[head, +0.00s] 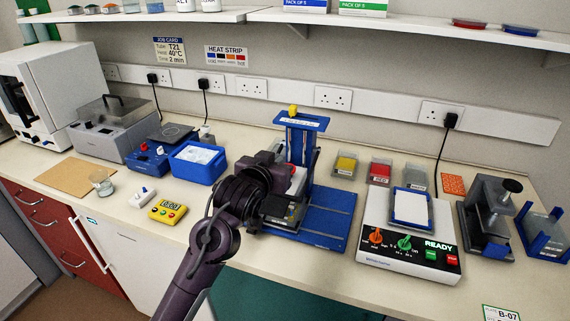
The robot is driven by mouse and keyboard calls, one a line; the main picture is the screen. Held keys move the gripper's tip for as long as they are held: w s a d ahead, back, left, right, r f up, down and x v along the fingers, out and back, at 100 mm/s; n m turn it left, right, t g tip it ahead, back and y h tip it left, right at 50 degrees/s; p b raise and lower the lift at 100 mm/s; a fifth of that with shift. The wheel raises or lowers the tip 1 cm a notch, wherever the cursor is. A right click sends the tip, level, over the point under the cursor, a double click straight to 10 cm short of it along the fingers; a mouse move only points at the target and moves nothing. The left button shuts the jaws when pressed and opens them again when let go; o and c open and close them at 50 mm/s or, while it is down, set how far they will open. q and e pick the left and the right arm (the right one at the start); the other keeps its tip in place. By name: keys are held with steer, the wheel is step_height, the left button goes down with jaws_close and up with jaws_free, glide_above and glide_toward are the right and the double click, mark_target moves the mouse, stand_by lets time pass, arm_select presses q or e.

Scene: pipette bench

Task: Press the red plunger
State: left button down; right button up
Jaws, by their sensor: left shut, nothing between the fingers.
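A blue pipette stand (302,124) rises at the middle of the bench, with a yellow piece (293,110) on top and a flat blue base (328,222). My left gripper (288,182) is in front of the stand's column, its dark wrist covering the lower left of it. It is shut and empty. A small patch of red (293,170) shows just beside the gripper at the column; I cannot tell whether it is the red plunger or whether the gripper touches it. Most of what lies behind the gripper is hidden. My right gripper is not in view.
A white device (398,258) with knobs and a READY display stands right of the stand, then a dark clamp-like device (488,212). A blue bin (197,165) and yellow timer (168,209) are at left. Small coloured trays (345,166) sit behind. Bare bench shows at front left.

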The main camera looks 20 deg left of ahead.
arm_select(q)
steer(key=w+f+p, duration=0.1)
steer(key=w+f, duration=0.1)
steer(key=w+f+p, duration=0.1)
steer(key=w+f, duration=0.1)
steer(key=w, duration=0.1)
steer(key=shift+w+f+p, duration=0.2)
steer(key=shift+w+p, duration=0.1)
steer(key=shift+p, duration=0.05)
steer(key=shift+f, duration=0.5)
steer(key=shift+d+f, duration=0.1)
steer(key=shift+f+b, duration=0.45)
steer(key=shift+f, duration=0.7)
steer(key=shift+s, duration=0.1)
